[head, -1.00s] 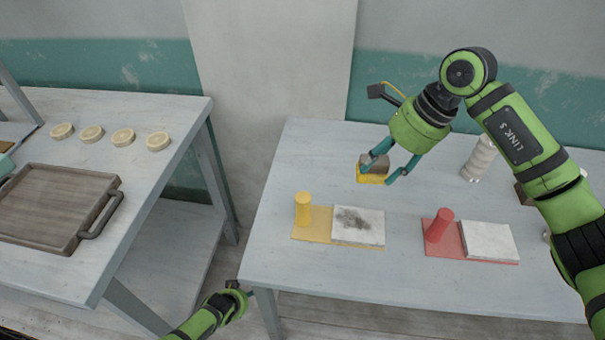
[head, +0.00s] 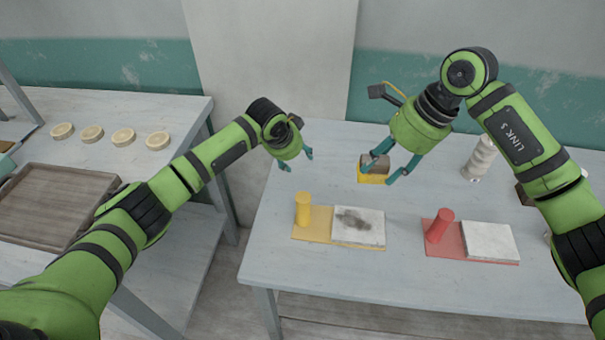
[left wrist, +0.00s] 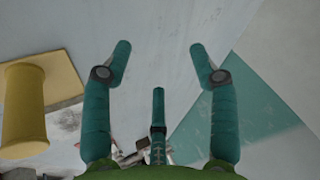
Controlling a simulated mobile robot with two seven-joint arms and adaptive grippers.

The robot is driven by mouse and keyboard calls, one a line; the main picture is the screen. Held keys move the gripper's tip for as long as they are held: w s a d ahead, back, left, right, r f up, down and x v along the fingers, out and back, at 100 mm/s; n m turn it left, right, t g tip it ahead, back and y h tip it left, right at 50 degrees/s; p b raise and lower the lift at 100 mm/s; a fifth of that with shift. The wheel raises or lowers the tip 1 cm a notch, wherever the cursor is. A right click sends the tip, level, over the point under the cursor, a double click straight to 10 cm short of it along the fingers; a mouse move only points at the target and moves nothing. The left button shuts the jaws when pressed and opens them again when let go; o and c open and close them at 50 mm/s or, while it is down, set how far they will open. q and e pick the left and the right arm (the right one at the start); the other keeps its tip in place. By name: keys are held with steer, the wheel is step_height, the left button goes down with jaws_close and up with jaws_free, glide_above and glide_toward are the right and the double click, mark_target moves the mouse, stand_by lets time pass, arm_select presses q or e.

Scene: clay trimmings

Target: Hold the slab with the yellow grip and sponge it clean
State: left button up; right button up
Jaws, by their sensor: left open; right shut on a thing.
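The yellow grip (head: 303,209) stands upright on the left of a yellow board. A pale slab (head: 372,238) with a dark smudge lies on that board's right side. My left gripper (head: 298,158) is open and empty, above and behind the yellow grip. In the left wrist view its fingers (left wrist: 160,60) are spread, with the yellow grip (left wrist: 24,100) at the left edge. My right gripper (head: 385,168) is at the yellow sponge (head: 374,178) with its brown-grey top, behind the slab, and is shut on it. The contact on the far finger is unclear.
A red grip (head: 438,226) with a clean-looking pale slab (head: 488,240) lies to the right on a red board. A pale ridged cylinder (head: 479,158) stands at the back right. A wooden tray (head: 45,205) and pale discs (head: 92,134) are on the left table.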

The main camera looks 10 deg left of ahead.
arm_select(q)
steer(key=s+d+r+m+g, duration=0.3)
steer(key=s+d+r, duration=0.1)
steer(key=s, duration=0.2)
step_height(320, 180, up, 2)
steer(key=r+m+g+y, duration=0.1)
steer(key=m+g, duration=0.1)
steer(key=m, duration=0.1)
glide_above(302, 210)
steer(key=w, duration=0.2)
steer(key=shift+w+a+f, duration=0.15)
steer(key=shift+a+f, duration=0.05)
steer(key=shift+f, duration=0.05)
steer(key=shift+s+m+g, duration=0.3)
steer(key=shift+g, duration=0.1)
step_height(302, 210, down, 12)
steer(key=shift+r, duration=0.1)
steer(key=shift+c, duration=0.4)
jaws_close()
